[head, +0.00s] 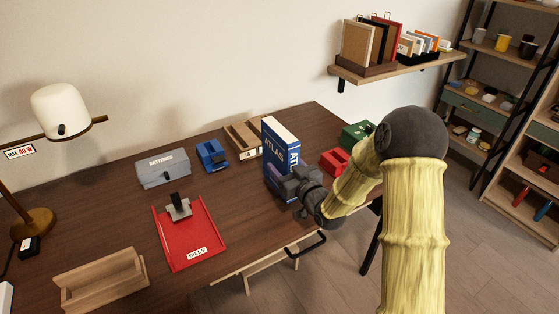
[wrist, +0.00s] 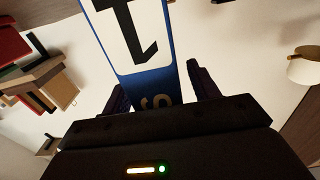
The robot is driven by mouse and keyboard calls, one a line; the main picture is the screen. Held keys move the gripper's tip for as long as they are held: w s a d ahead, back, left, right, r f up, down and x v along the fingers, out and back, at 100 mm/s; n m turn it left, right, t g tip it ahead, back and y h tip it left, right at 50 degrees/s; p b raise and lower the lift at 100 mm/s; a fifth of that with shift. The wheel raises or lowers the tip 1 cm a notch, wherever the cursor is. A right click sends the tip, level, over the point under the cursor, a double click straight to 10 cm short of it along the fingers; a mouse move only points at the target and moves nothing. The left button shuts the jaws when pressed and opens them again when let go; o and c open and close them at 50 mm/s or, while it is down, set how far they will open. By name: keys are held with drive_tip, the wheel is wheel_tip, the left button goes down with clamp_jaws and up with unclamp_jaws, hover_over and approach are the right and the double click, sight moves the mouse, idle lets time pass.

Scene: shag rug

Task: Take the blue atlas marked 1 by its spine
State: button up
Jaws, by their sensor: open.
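The blue atlas (head: 272,148) stands upright on the dark wooden desk in the head view, with white lettering on its side. In the wrist view its blue spine (wrist: 154,75) shows a white label with a black 1. My gripper (wrist: 158,94) is open, with one dark finger on each side of the spine. A gap shows between the spine and the right finger; whether the left finger touches cannot be told. In the head view my gripper (head: 286,184) is low at the atlas's near side and hides part of it.
A wooden tray (head: 240,140) and blue desk item (head: 212,155) stand left of the atlas. A red item (head: 334,162) and green box (head: 357,135) stand right.

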sight(284, 133)
drive_tip(key=shift+w+a, duration=0.3)
drive_tip(key=shift+w, duration=0.15)
drive_tip(key=shift+r, duration=0.1)
clamp_jaws()
drive_tip(key=shift+r, duration=0.1)
wheel_tip(284, 133, up, 10)
drive_tip(key=shift+f+p, duration=0.1)
drive_tip(key=shift+p, duration=0.7)
